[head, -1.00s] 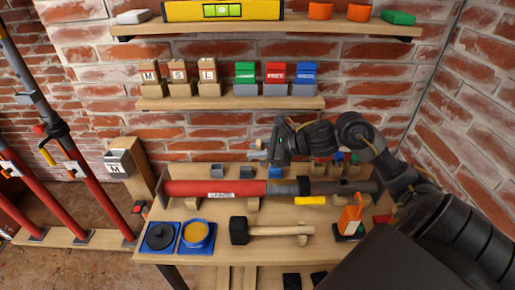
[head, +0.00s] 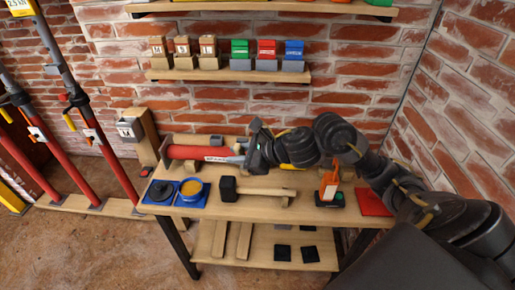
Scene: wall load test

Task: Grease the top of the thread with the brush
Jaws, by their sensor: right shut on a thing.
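My right gripper (head: 240,154) reaches in from the right over the bench and is shut on the brush, which is mostly hidden by the fingers. An open blue tin of yellow grease (head: 191,188) stands at the bench's left front, left of and below the gripper. My left gripper is not in view.
A mallet (head: 228,189) lies in front of the prop. An orange tool (head: 329,185) stands at the right, beside a red pad (head: 373,202). A wall shelf (head: 235,76) with blocks hangs above. Red props lean at the left.

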